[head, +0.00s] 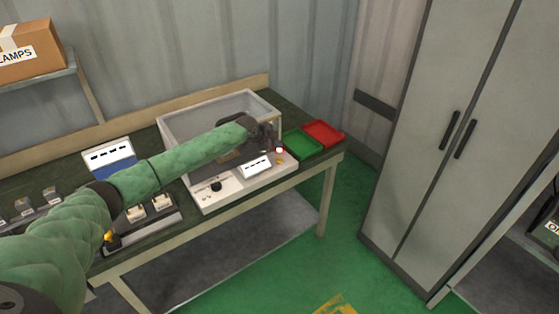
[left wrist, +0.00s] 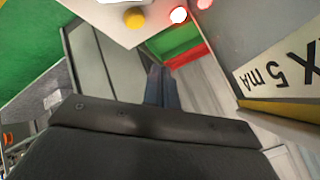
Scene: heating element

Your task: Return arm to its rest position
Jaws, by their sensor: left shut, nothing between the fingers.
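My left arm, in a green sleeve, reaches in from the left in the head view. Its dark left gripper (head: 268,137) is over the right end of a grey-white test box (head: 215,192) with a clear-walled enclosure (head: 190,119). In the left wrist view the fingers (left wrist: 161,82) are together with nothing between them. A yellow button (left wrist: 134,17) and a lit red lamp (left wrist: 179,15) show near the fingertips in the picture, apart from them. The arm hides part of the box and whatever lies behind it. My right gripper is not in view.
A green tray (head: 301,143) and a red tray (head: 324,133) stand right of the box on the dark bench. A blue-and-white unit (head: 109,156) stands at left. A carton (head: 28,52) is on a shelf, upper left. A grey cabinet (head: 430,120) stands right.

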